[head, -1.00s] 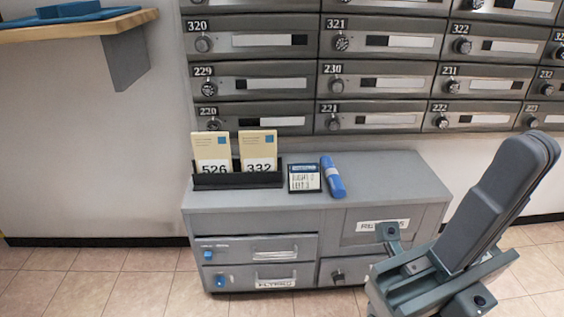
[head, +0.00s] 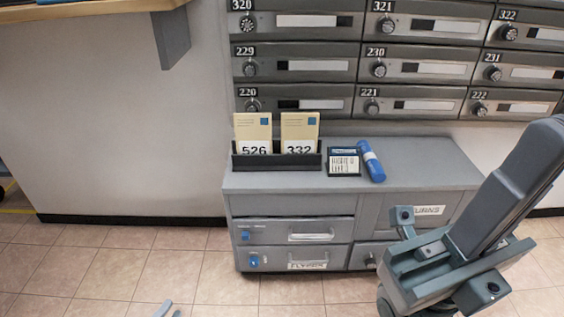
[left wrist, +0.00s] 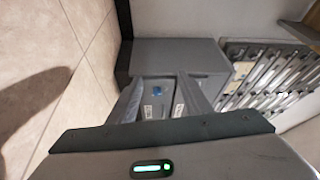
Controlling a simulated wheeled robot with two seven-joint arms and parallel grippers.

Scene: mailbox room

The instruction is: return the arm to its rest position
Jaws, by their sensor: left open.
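My left gripper (head: 167,311) shows only as small grey fingertips at the bottom edge of the head view, over the tiled floor and left of the grey cabinet (head: 350,184). In the left wrist view its two fingers (left wrist: 160,98) stand apart with nothing between them. The cabinet lies beyond them in that view. A large grey arm part (head: 510,190) of mine fills the lower right of the head view and hides part of the cabinet.
On the cabinet stand a black holder (head: 276,162) with envelopes 526 and 332, a small black-and-white box (head: 344,162) and a blue cylinder (head: 371,161). Mailboxes (head: 300,68) line the wall above. A wooden shelf (head: 90,8) juts out upper left. The floor (head: 110,270) at left looks clear.

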